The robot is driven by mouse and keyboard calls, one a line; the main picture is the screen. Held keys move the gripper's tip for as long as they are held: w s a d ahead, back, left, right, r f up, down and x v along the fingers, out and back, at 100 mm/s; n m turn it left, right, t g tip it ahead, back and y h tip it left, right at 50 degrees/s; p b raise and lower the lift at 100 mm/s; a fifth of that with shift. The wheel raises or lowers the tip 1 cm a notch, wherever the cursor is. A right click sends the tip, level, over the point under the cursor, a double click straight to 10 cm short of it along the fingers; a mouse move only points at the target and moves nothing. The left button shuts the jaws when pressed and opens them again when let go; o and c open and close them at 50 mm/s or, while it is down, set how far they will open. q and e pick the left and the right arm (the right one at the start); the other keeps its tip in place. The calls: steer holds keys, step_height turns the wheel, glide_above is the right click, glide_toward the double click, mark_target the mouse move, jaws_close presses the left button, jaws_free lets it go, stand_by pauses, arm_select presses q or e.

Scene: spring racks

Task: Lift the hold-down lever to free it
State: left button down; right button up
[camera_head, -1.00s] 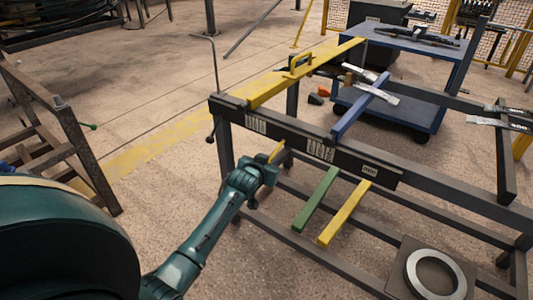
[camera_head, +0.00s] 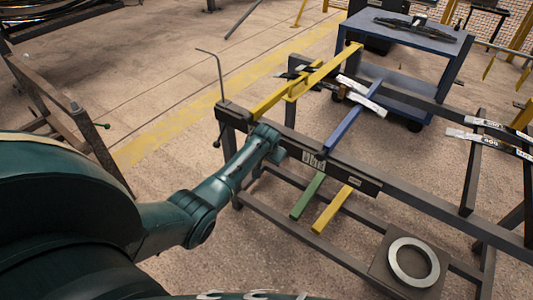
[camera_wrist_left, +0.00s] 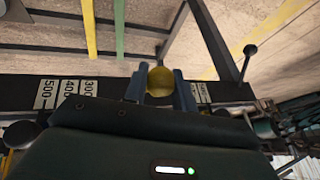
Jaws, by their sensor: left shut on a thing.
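The spring rack has a dark beam (camera_head: 328,169) carrying coloured levers. My left gripper (camera_head: 270,140) is at the beam's left part, its arm reaching up from the lower left. In the left wrist view, the two fingers of the left gripper (camera_wrist_left: 160,84) close around the rounded end of a yellow lever (camera_wrist_left: 160,80). The rest of that lever is hidden. A long yellow bar (camera_head: 325,69) reaches to the far side from near the gripper; whether it belongs to the held end I cannot tell. My right gripper is not in view.
A green lever (camera_head: 307,197) and another yellow lever (camera_head: 331,210) project in front, right of the gripper. A blue bar (camera_head: 345,130) crosses behind. A blue cart (camera_head: 425,40) stands beyond, and a rusty frame (camera_head: 85,130) at left. Floor between is clear.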

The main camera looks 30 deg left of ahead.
arm_select(q)
steer(key=shift+w+r+p, duration=0.3)
steer(key=shift+r, duration=0.35)
steer(key=shift+w+r+p, duration=0.3)
steer(key=shift+w+r, duration=0.1)
steer(key=shift+r, duration=0.15)
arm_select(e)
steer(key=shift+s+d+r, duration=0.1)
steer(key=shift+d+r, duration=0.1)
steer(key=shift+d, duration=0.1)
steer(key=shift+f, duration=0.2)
arm_select(q)
steer(key=c, duration=1.5)
jaws_free()
steer(key=o, duration=0.3)
steer(key=shift+s+f, duration=0.1)
steer(key=shift+f, duration=0.05)
steer(key=shift+o, duration=0.2)
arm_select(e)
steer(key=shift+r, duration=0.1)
